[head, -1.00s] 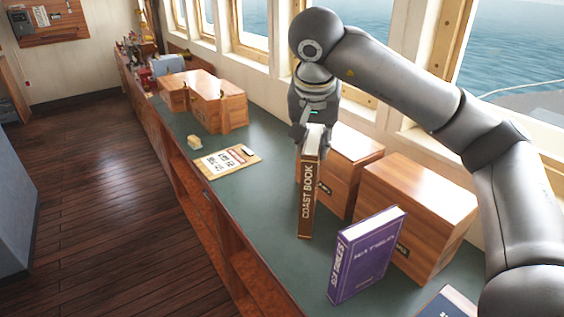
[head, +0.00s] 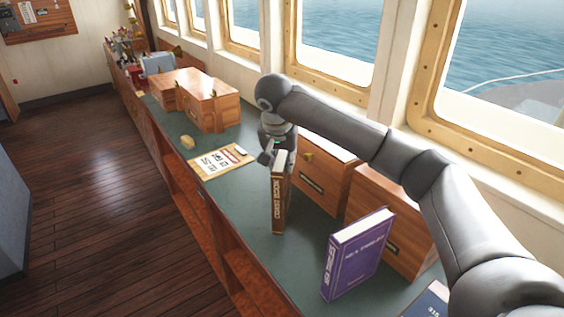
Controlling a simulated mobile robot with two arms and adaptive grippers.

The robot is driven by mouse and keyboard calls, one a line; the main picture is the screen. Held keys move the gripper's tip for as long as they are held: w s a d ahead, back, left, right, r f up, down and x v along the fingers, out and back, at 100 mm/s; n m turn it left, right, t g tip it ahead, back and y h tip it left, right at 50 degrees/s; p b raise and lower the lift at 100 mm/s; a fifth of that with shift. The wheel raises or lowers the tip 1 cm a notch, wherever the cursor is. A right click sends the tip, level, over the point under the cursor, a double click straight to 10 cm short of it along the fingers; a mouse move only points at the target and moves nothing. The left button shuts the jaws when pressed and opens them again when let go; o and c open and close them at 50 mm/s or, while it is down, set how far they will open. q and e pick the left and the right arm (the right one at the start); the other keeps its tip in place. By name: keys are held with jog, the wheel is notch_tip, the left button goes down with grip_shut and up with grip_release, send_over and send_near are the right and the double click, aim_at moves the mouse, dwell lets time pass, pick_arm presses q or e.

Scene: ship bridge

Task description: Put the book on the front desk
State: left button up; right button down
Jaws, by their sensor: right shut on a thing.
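A brown book with "COAST BOOK" on its spine (head: 278,207) stands upright on or just above the green-topped desk (head: 235,210); I cannot tell whether its lower edge touches. My right gripper (head: 280,155) is shut on the top of this book, and its fingers are partly hidden by the arm and the book. A purple book (head: 355,255) stands upright on the desk nearer to me, apart from the gripper. A dark blue book (head: 428,300) shows in part at the bottom edge, partly behind my right arm. My left gripper is not in view.
Wooden boxes (head: 322,178) and (head: 390,215) stand along the window side, right of the held book. A clipboard (head: 218,162) and a small tan block (head: 187,142) lie farther along. More wooden boxes (head: 207,98) stand beyond. Bare desk top lies left of the book.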

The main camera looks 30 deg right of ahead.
jog(key=shift+d+f, duration=0.1)
jog(key=shift+f, duration=0.7)
jog(key=c, duration=1.2)
grip_release()
jog(key=shift+f, duration=0.15)
jog(key=shift+o, duration=0.2)
jog(key=shift+r, duration=0.2)
jog(key=shift+s+r, duration=0.1)
jog(key=shift+r, duration=0.15)
jog(key=b+v, duration=0.2)
jog(key=v, duration=0.9)
jog(key=shift+s+a+r, duration=0.1)
jog(key=shift+a+r, duration=0.1)
jog(key=shift+a, duration=0.05)
